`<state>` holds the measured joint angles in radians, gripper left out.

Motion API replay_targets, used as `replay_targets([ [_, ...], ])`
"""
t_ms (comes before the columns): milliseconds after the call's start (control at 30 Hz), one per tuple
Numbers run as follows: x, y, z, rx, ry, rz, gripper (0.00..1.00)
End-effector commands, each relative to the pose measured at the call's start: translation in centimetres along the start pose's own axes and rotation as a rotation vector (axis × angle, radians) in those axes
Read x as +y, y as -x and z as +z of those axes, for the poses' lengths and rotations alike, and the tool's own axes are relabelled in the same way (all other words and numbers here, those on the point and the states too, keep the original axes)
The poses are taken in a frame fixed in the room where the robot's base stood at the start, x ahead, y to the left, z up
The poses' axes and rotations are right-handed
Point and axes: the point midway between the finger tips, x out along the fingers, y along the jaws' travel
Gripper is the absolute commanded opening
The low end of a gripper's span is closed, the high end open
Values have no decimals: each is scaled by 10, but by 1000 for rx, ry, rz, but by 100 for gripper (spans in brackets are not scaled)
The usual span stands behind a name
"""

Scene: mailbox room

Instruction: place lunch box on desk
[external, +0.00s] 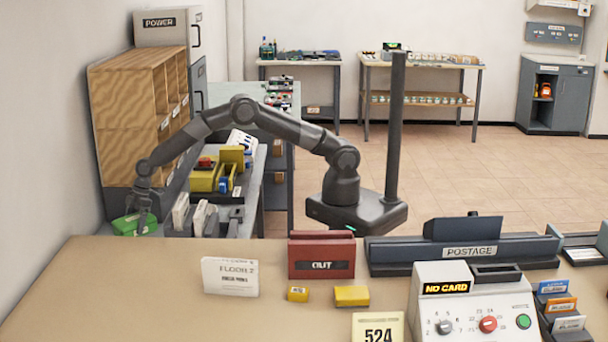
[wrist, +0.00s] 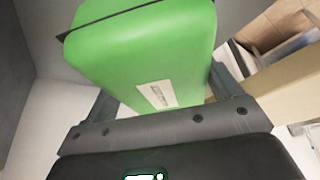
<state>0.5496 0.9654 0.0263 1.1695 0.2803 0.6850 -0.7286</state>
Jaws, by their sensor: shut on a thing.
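The green lunch box (external: 130,225) is low at the left in the external view, beyond the far left edge of the beige desk (external: 110,295). My gripper (external: 143,205) is above it, fingers pointing down. In the wrist view the lunch box (wrist: 140,50) fills the space between the two fingers, with a pale label on its near side and a dark band across its far part. My gripper (wrist: 160,100) is shut on it. I cannot tell whether the box touches a surface below.
The desk's left part is clear.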

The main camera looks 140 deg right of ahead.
Motion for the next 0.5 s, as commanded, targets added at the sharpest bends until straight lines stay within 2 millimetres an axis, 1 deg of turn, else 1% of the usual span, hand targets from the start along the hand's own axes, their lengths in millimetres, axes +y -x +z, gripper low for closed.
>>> replay_targets([
  [133,0,-14,6,-1,-1,-1,56],
  [233,0,-29,12,-1,-2,-1,56],
  [300,0,-34,14,0,-2,-1,56],
  [500,0,-34,14,1,-1,0,56],
])
